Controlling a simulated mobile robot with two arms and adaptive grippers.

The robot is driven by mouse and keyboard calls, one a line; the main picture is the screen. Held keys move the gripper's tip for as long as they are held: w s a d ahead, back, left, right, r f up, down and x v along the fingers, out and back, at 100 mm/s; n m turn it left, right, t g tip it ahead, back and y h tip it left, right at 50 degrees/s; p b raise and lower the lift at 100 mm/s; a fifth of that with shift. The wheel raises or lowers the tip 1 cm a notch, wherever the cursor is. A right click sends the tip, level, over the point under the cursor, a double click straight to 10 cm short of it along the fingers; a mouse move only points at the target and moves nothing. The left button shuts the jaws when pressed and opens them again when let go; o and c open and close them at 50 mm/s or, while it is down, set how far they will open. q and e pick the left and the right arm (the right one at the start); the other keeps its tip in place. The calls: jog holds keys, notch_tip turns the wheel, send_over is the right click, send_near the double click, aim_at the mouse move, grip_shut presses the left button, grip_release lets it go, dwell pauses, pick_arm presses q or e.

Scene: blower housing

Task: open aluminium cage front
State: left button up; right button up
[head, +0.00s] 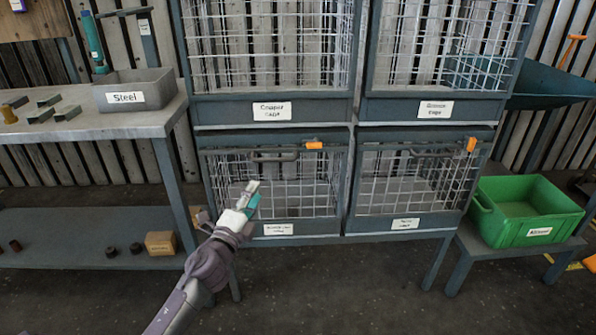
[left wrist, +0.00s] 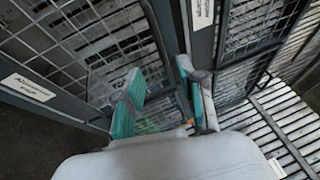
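The aluminium cage (head: 278,207) is the lower left of the wire cages. Its front has a dark handle bar (head: 273,156) and an orange piece (head: 314,146) near the top. Its white label (head: 278,229) is small in the head view; the label reads "Alumin..." in the left wrist view (left wrist: 27,87). My left gripper (head: 248,198) is in front of the left half of this cage, below the handle. In the left wrist view its teal fingers (left wrist: 158,90) are apart, with nothing clearly held between them. My right gripper is not in view.
Two cages stand above and another cage (head: 414,185) stands to the right. A workbench (head: 150,122) with a grey "Steel" bin (head: 135,90) is at the left. A green crate (head: 525,208) sits on a low stand at the right. The floor (head: 340,295) in front is clear.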

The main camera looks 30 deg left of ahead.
aim_at(274, 160)
pick_arm(q)
jog(key=x, duration=1.3)
jog(key=shift+w+a+b, duration=0.15)
jog(key=shift+w+b, duration=0.2)
jog(key=shift+b, duration=0.05)
grip_shut()
